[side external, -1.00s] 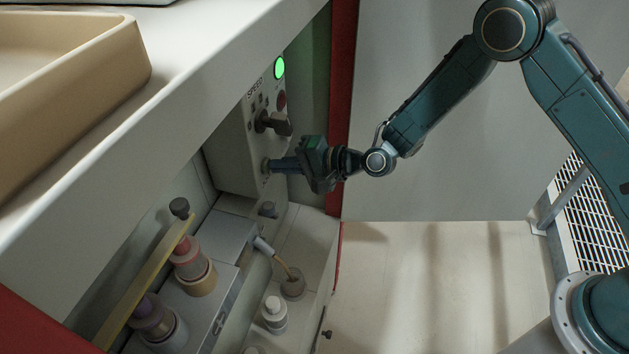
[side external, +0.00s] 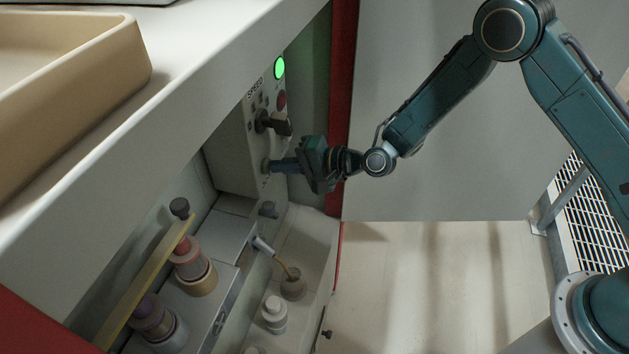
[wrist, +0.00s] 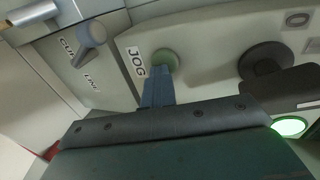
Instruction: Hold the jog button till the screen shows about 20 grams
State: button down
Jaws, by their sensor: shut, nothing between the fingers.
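The round green jog button (wrist: 166,57) sits beside the JOG label (wrist: 136,63) in the wrist view. In the side view the button (side external: 265,166) is low on the grey control panel (side external: 232,150). My gripper (side external: 272,166) is shut and empty, with its fingertips at the button's face. They seem to touch it; how far it is pressed in I cannot tell. In the wrist view the shut fingers (wrist: 160,73) cover the button's lower part. A spout (side external: 263,246) has a thin tan line running down to a small cup (side external: 293,288). No screen reading is visible.
A dark SPEED knob (side external: 272,122), a red button (side external: 282,100) and a lit green lamp (side external: 279,68) are above the jog button. A counter edge (side external: 170,140) overhangs at left. The floor at right is clear.

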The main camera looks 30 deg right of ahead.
jog(key=shift+w+a+r, duration=0.1)
jog(key=shift+a+r, duration=0.1)
jog(key=shift+a, duration=0.15)
jog(key=f+v, duration=0.1)
jog(key=v, duration=1.3)
jog(key=shift+d+f, duration=0.35)
jog(key=shift+d, duration=0.05)
jog(key=shift+r, duration=0.1)
